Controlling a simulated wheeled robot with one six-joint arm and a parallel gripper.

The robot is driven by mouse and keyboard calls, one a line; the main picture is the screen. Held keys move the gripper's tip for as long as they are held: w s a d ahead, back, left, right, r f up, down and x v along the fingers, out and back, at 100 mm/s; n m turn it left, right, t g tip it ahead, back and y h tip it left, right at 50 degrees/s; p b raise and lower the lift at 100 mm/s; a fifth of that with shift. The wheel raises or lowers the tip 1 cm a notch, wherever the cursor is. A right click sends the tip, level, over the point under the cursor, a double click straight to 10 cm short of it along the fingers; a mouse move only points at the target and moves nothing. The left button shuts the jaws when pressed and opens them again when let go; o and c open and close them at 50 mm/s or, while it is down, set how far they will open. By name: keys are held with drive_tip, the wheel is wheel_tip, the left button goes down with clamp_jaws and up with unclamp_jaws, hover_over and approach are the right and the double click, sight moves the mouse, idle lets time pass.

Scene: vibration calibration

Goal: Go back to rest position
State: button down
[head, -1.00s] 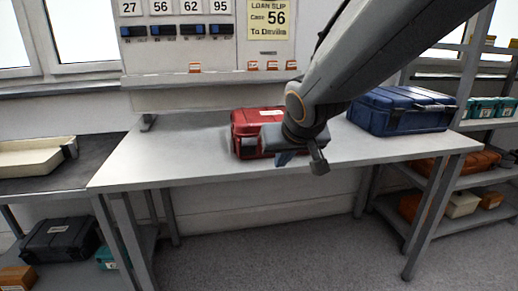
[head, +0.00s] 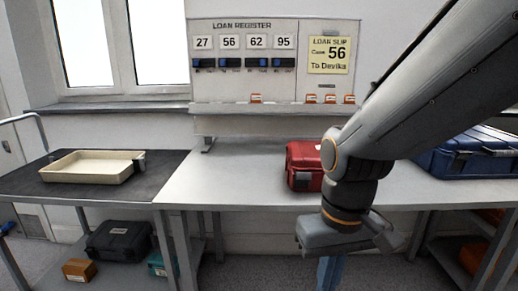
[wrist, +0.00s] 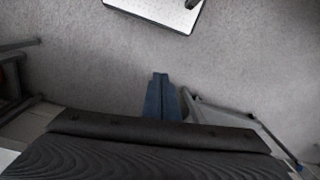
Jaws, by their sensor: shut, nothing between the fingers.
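My gripper (head: 328,272) hangs from my arm in front of the table's front edge, pointing down. Its blue fingers are partly cut off by the bottom of the head view. In the wrist view the fingers (wrist: 163,98) are together with nothing between them, above the grey floor (wrist: 80,75). The red case (head: 303,166) stands on the white table (head: 235,180), behind my arm and partly hidden by it. The gripper is apart from the case.
A blue case (head: 472,155) stands at the table's right, partly behind my arm. A cream tray (head: 85,168) sits on the dark bench at left. A black case (head: 118,240) lies on the shelf below. The loan register board (head: 243,65) is at the back. The table's left part is clear.

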drive_tip(key=d+r+m+p, duration=0.2)
drive_tip(key=d+r+p, duration=0.5)
drive_tip(key=p, duration=0.6)
drive_tip(key=shift+s+d+r+h, duration=0.2)
drive_tip(key=shift+r+h, duration=0.1)
idle(1.2)
